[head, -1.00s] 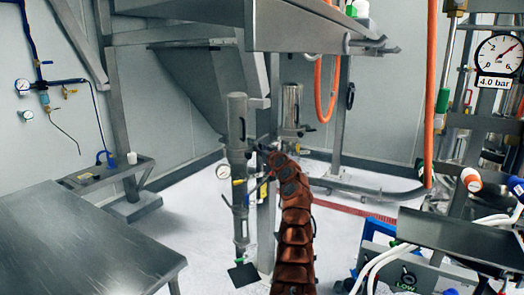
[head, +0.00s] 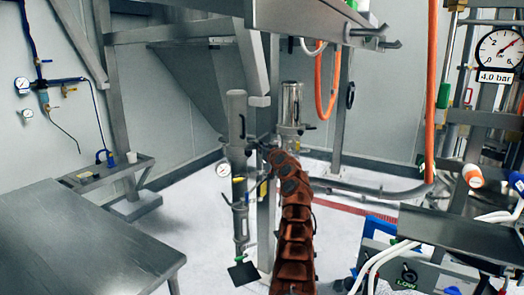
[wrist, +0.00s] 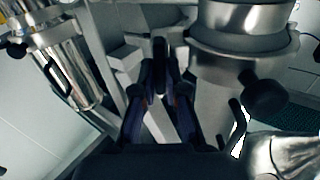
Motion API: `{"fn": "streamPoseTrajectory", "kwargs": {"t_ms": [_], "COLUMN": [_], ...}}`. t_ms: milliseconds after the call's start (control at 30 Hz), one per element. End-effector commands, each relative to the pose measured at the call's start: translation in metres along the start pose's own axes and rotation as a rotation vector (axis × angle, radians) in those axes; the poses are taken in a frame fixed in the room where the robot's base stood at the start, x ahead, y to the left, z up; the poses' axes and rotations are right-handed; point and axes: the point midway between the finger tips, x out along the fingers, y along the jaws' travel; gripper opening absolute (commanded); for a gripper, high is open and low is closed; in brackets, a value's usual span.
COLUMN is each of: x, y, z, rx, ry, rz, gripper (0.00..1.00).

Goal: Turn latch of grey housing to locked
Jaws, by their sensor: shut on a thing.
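The grey housing (head: 237,125) is a matte upright cylinder with a dark side handle, left of my arm in the head view. A shinier cylinder (head: 291,104) stands to its right, behind my arm. My gripper (wrist: 160,75) shows in the wrist view, its two dark fingers closed in toward a small dark upright piece (wrist: 160,52), which looks like the latch. The latch's turn position is hard to read. In the head view, my brown arm hides most of the grip area.
In the wrist view, a flanged metal cylinder (wrist: 243,40) with a dark knob (wrist: 263,92) stands close right of the fingers. Another shiny cylinder (wrist: 72,65) is at left. In the head view, a steel table (head: 80,240) is at left and a pressure gauge (head: 499,48) at upper right.

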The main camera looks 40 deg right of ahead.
Motion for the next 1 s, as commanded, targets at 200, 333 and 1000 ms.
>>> {"fn": "streamPoseTrajectory", "kwargs": {"t_ms": [200,333,1000], "x": [-0.0004,-0.0002,0.0002], "y": [0.0008,0.0016,0.0035], "z": [0.0047,0.0051,0.0019], "rx": [0.139,0.258,0.895], "ry": [0.003,0.001,-0.001], "rz": [0.0,0.0,-0.001], "gripper": [0.0,0.0,0.0]}}
